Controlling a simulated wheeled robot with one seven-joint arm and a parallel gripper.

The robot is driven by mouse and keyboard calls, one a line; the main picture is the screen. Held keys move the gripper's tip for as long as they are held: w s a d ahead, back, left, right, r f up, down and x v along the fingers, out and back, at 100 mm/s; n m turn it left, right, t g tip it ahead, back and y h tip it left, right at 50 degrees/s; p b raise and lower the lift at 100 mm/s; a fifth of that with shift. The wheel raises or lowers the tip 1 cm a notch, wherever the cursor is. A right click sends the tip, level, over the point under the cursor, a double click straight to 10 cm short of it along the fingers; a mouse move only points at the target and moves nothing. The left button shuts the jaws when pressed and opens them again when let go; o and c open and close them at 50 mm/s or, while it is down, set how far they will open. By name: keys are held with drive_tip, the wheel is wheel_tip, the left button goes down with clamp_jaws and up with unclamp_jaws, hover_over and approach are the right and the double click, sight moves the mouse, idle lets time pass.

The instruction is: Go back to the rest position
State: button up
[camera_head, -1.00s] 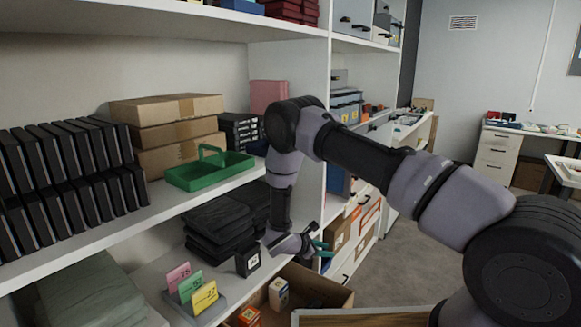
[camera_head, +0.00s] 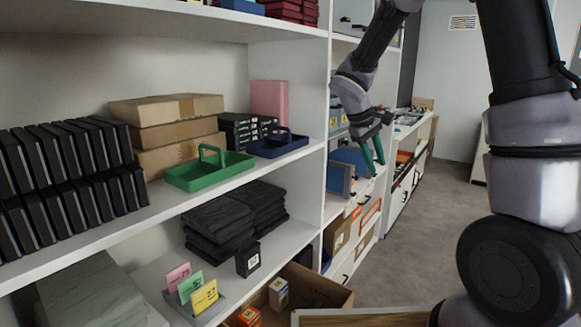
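My gripper (camera_head: 372,160) is in the middle right of the head view, in front of the shelf's upright edge. Its two green-tipped fingers point down with a gap between them, and nothing shows in the gap. It hangs clear of the shelves. My arm rises from the lower right, leaves the top of the picture and comes back down to the gripper. A small black box (camera_head: 248,260) with a white label stands on the lower shelf.
A green tray (camera_head: 210,172) and a blue tray (camera_head: 277,146) sit on the middle shelf beside stacked cartons (camera_head: 180,130). Colored cards (camera_head: 203,297) stand on the lower shelf. An open carton (camera_head: 330,290) is below. Floor (camera_head: 425,225) at right is clear.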

drive_tip(key=s+d+r+m+t+y, duration=0.1)
drive_tip(key=s+r+m+t+y, duration=0.4)
drive_tip(key=s+r+m, duration=0.5)
drive_tip(key=s+r+y, duration=0.2)
drive_tip(key=s+r, duration=0.5)
drive_tip(key=s, duration=0.4)
drive_tip(key=shift+d+r+t, duration=0.2)
drive_tip(key=shift+r+t, duration=0.05)
drive_tip(key=shift+t, duration=0.05)
drive_tip(key=shift+d, duration=0.1)
